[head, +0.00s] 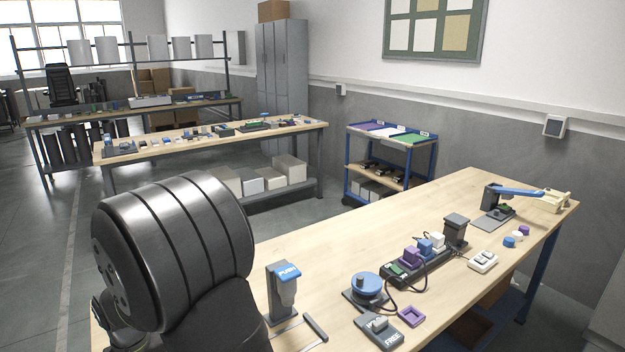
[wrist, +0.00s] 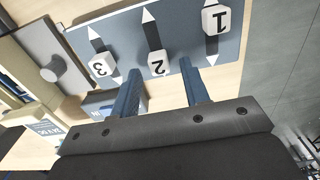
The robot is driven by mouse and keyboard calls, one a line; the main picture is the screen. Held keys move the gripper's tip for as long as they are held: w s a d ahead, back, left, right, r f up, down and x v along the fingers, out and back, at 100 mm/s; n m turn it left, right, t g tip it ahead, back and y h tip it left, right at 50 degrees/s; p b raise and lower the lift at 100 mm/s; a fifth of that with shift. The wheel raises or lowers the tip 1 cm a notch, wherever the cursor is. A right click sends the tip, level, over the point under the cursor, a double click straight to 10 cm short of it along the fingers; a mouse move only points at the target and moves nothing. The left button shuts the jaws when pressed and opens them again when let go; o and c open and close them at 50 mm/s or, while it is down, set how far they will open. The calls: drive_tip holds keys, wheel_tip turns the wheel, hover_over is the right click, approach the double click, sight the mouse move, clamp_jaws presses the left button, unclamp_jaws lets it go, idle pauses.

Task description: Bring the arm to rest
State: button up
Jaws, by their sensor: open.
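My gripper (wrist: 160,66) shows in the wrist view with its two blue fingers apart. A blue-grey panel (wrist: 185,25) lies beyond the fingers. It has three white cube knobs on dark arrow tracks, marked 1 (wrist: 215,19), 2 (wrist: 158,63) and 3 (wrist: 102,65). Knob 2 appears between the fingertips in the picture; I cannot tell their height above it or whether they touch. Knobs 2 and 3 sit toward the near end of their tracks, knob 1 toward the far side. In the head view my dark arm link fills the lower left and the gripper is hidden.
The wooden bench (head: 462,200) holds a blue-topped PUSH post (head: 285,283), a blue round knob (head: 367,287), a dark block strip (head: 405,270) and a blue-levered device (head: 520,192). A grey plate with a round knob (wrist: 52,70) lies left in the wrist view. A blue cart (head: 390,160) stands behind.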

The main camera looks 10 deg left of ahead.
drive_tip(key=shift+f, duration=0.5)
drive_tip(key=shift+s+d+r, duration=0.1)
drive_tip(key=shift+s+d, duration=0.25)
